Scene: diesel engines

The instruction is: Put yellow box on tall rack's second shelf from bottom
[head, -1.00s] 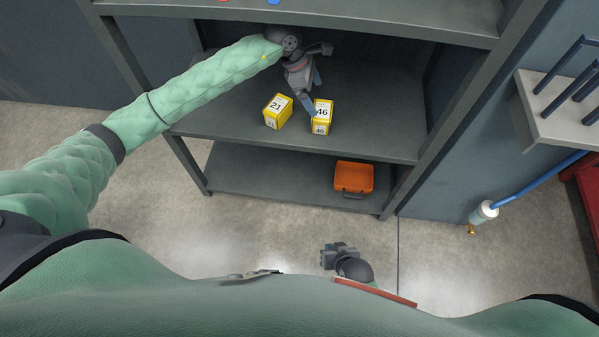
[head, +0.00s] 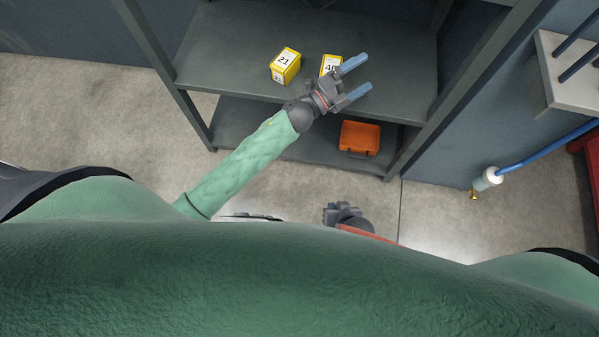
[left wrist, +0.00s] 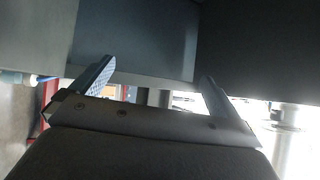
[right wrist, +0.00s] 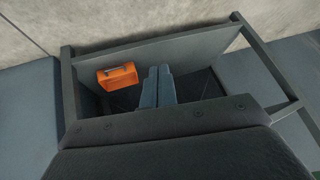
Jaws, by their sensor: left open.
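Two yellow boxes with white labels stand on the rack's middle shelf (head: 225,60), the one just above the bottom shelf: the box marked 21 (head: 286,67) at left, and the other yellow box (head: 328,64) to its right, its label partly hidden by my left gripper. My left gripper (head: 365,77) is open and empty, over the shelf's front edge in the picture, fingers pointing right. Its spread fingers show in the left wrist view (left wrist: 157,80) with nothing between them. My right gripper (right wrist: 157,88) is shut and empty; it shows low in the head view (head: 346,214).
An orange case (head: 360,138) lies on the rack's bottom shelf (head: 270,135). Rack posts stand at both sides. A grey wall-side unit with blue rods (head: 580,65) and a blue hose (head: 535,154) are at right.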

